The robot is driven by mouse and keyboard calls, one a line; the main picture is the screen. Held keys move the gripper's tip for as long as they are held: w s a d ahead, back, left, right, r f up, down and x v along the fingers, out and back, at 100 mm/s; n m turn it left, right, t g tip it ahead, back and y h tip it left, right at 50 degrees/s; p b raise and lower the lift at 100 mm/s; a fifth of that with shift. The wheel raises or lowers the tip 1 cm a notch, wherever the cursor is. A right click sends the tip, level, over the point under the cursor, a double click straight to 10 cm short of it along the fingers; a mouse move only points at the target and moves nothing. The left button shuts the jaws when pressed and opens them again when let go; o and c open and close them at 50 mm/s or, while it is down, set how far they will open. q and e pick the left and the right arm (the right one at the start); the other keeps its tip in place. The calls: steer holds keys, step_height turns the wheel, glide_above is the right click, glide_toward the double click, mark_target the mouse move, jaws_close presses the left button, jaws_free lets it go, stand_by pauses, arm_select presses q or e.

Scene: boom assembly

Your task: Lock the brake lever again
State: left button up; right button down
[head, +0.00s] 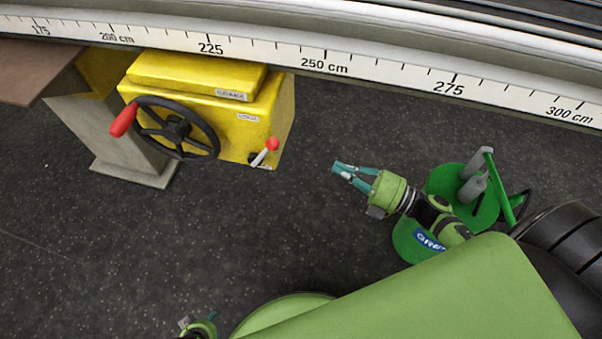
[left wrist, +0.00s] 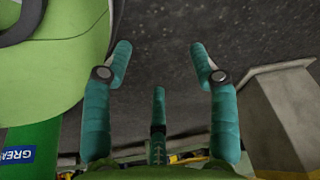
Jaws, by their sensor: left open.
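The brake lever (head: 264,152), a pale shaft with a red knob, sits at the lower right of the yellow box's (head: 270,115) front. It leans up and to the right. My right gripper (head: 337,170) points at the box from the right, apart from the lever with clear floor between. Its teal fingertips look close together; whether it is shut is unclear. My left gripper (head: 198,319) is at the bottom edge, partly cut off, far below the lever. In the left wrist view its teal fingers (left wrist: 165,75) are spread with nothing between them.
A black handwheel (head: 175,130) with a red handle (head: 123,120) is on the box's front, left of the lever. A grey pedestal (head: 130,170) stands at left. A green grease cart (head: 445,185) stands behind my right gripper. A scaled rail (head: 380,72) crosses the top. The middle floor is clear.

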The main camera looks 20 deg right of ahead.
steer(key=n, duration=0.1)
arm_select(q)
steer(key=shift+w+a+f+t+p, duration=0.15)
steer(key=shift+w+t+p, duration=0.2)
steer(key=shift+w, duration=0.2)
arm_select(e)
steer(key=y, duration=0.1)
glide_toward(278, 144)
steer(key=x, duration=0.7)
steer(key=shift+n+g, duration=0.4)
arm_select(q)
steer(key=shift+w, duration=0.15)
